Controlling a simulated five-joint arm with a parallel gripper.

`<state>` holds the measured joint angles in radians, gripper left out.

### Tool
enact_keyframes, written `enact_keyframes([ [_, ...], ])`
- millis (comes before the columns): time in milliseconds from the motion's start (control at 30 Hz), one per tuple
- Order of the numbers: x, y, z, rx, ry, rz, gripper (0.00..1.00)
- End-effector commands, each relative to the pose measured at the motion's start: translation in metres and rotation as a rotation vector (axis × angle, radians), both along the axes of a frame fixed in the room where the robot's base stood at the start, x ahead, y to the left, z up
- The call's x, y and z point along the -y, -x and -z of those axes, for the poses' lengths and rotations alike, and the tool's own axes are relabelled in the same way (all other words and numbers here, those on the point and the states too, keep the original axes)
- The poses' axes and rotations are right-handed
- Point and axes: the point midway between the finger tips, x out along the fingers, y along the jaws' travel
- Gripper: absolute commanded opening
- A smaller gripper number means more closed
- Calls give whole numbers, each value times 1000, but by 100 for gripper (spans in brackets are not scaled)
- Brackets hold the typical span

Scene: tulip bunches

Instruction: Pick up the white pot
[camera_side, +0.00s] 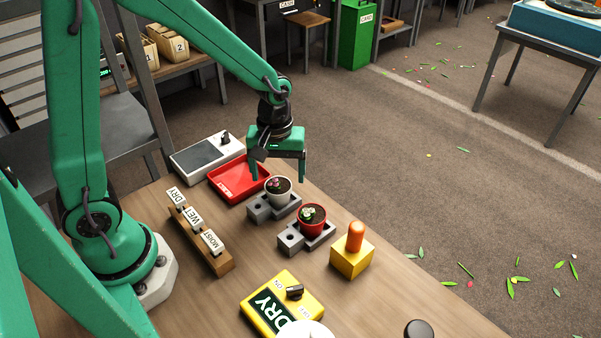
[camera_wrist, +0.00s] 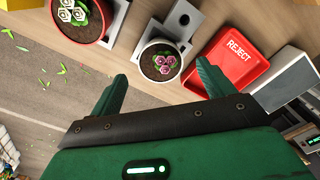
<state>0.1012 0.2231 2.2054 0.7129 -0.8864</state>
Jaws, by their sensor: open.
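The white pot (camera_side: 279,192) stands upright in a grey holder block (camera_side: 259,212) on the table, with dark soil and a pink flower. In the wrist view the white pot (camera_wrist: 161,62) lies just beyond and between the fingertips, with its flower facing up. My gripper (camera_side: 278,171) is open and points down over the white pot, one finger to each side; it holds nothing. The open fingers also show in the wrist view (camera_wrist: 162,82). From the side view I cannot tell whether the fingertips are level with the pot's rim.
A red pot (camera_side: 312,219) stands in another grey block close by. A red REJECT tray (camera_side: 238,181) lies behind the white pot. A yellow block with an orange knob (camera_side: 352,256), a tag rack (camera_side: 205,240) and a yellow DRY sign box (camera_side: 280,306) are also on the table.

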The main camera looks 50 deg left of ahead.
Motion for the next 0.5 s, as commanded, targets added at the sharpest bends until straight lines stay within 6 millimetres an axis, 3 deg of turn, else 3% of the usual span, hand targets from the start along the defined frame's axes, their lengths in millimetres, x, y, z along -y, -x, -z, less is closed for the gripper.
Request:
enact_keyframes([
  [233,0,1,7,-3,0,0,81],
  [500,0,2,35,-4,-1,0,81],
])
